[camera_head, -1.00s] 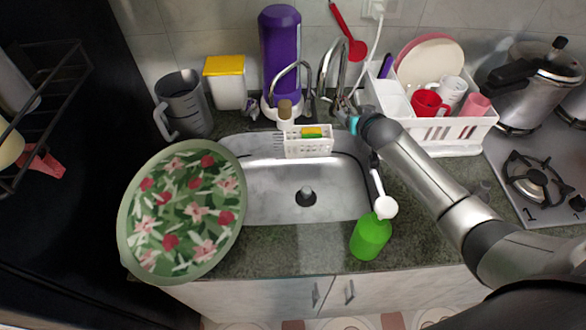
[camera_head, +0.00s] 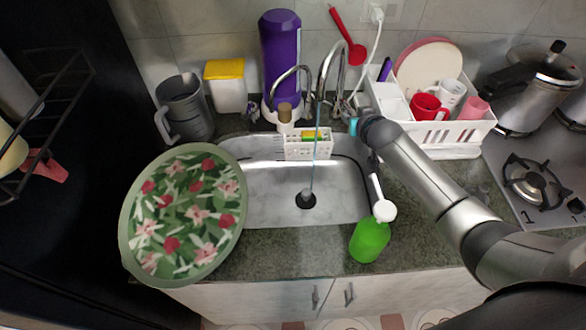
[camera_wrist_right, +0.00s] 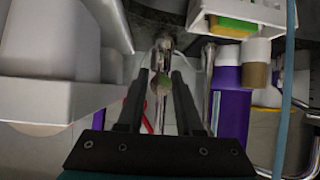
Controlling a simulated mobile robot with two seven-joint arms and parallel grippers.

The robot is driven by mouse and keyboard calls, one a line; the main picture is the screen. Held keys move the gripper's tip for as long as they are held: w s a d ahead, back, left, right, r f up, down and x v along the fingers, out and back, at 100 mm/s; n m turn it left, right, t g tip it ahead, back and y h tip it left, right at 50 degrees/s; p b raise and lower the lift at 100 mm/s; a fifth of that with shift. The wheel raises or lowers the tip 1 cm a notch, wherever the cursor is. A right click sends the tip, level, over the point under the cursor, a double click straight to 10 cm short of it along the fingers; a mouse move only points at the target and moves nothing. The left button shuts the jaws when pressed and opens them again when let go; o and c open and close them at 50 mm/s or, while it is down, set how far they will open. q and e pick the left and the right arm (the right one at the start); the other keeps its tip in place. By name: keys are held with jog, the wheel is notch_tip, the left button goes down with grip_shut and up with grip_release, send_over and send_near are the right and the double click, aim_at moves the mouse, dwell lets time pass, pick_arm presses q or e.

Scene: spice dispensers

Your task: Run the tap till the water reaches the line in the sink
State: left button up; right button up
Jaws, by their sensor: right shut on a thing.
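The steel sink (camera_head: 265,205) shows in the head view with a dark plug or drain (camera_head: 306,199) in its floor. A dark line (camera_head: 345,160) runs along the upper basin wall. A thin blue water stream (camera_head: 314,165) falls from the curved tap (camera_head: 322,75) to the drain area; I see no clear water level. The stream also shows in the wrist view (camera_wrist_right: 286,85). My right gripper (camera_wrist_right: 158,88) is shut on the tap handle (camera_wrist_right: 162,82), beside the tap's base; in the head view my own arm mostly hides this. My left gripper is out of view.
A floral tray (camera_head: 185,215) overlaps the sink's left side. A green soap bottle (camera_head: 369,240) stands at the front right. A sponge caddy (camera_head: 305,148) sits at the back rim. A white dish rack (camera_head: 455,135) is close to my right arm.

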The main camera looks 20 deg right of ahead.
aim_at(353, 110)
jog(key=shift+w+r+p, duration=0.3)
jog(key=shift+r+p, duration=0.1)
jog(key=shift+r, duration=0.5)
jog(key=shift+w+d+r+p, duration=0.1)
jog(key=shift+w+r+p, duration=0.1)
jog(key=shift+r+p, duration=0.2)
jog(key=shift+w+d+r+p, duration=0.1)
jog(key=shift+w+r+p, duration=0.15)
jog(key=shift+r, duration=0.25)
jog(key=shift+s+a+f, duration=0.1)
jog(key=shift+s+f, duration=0.05)
jog(key=shift+f, duration=0.1)
dwell(5.9)
